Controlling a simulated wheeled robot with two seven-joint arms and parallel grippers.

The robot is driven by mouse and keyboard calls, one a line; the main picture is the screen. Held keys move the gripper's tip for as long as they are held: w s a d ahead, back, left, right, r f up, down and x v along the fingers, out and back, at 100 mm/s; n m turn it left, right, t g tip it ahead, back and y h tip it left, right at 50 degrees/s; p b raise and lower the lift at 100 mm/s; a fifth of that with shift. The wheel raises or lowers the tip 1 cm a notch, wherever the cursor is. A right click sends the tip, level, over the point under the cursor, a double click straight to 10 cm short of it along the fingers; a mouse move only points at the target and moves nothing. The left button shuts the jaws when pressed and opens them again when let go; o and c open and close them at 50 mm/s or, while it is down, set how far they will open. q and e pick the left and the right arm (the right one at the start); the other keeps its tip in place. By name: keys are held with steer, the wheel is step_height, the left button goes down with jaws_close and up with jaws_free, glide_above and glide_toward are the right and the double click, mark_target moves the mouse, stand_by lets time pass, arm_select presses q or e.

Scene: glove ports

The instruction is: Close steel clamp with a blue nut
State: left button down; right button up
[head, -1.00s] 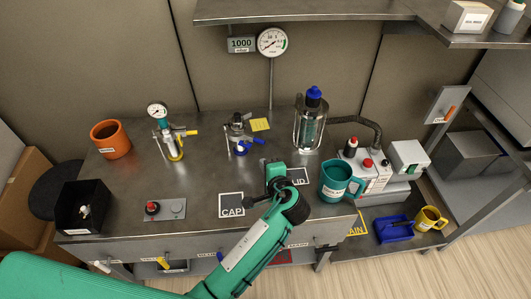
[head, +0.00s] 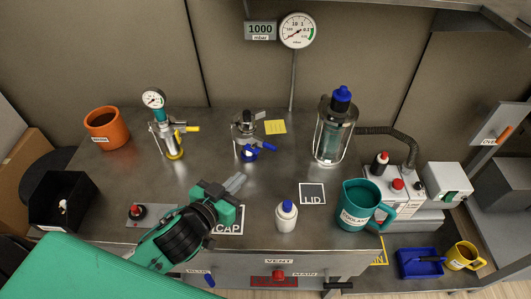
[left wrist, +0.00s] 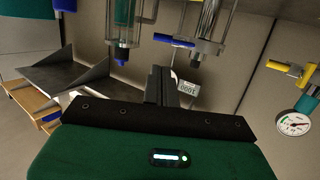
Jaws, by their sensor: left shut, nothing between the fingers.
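The steel clamp fitting (head: 243,127) stands upright at the back middle of the bench. Its blue nut (head: 250,153) and a blue lever (head: 266,147) show low on its front. Whether the clamp's jaws are apart or together is too small to tell. My left gripper (head: 237,182) is shut and empty, in front of the fitting and apart from it, above the CAP mat (head: 232,225). My right gripper is not in view.
A gauge fitting with yellow handle (head: 165,135) stands left, a caged glass vessel (head: 334,132) right. A white bottle (head: 286,216), a teal COOLANT jug (head: 357,208) and the LID mat (head: 312,194) are near the front. A black box (head: 62,200) is at left.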

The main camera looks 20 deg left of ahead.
arm_select(q)
steer(key=p, duration=0.2)
glide_toward(270, 148)
steer(key=x, duration=0.5)
steer(key=shift+w, duration=0.25)
steer(key=shift+w+d+f, duration=0.15)
steer(key=shift+w, duration=0.45)
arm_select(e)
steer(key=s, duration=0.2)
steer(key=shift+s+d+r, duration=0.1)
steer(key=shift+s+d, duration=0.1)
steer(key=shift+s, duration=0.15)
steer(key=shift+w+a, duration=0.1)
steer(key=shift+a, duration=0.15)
arm_select(q)
steer(key=shift+w+d, duration=0.15)
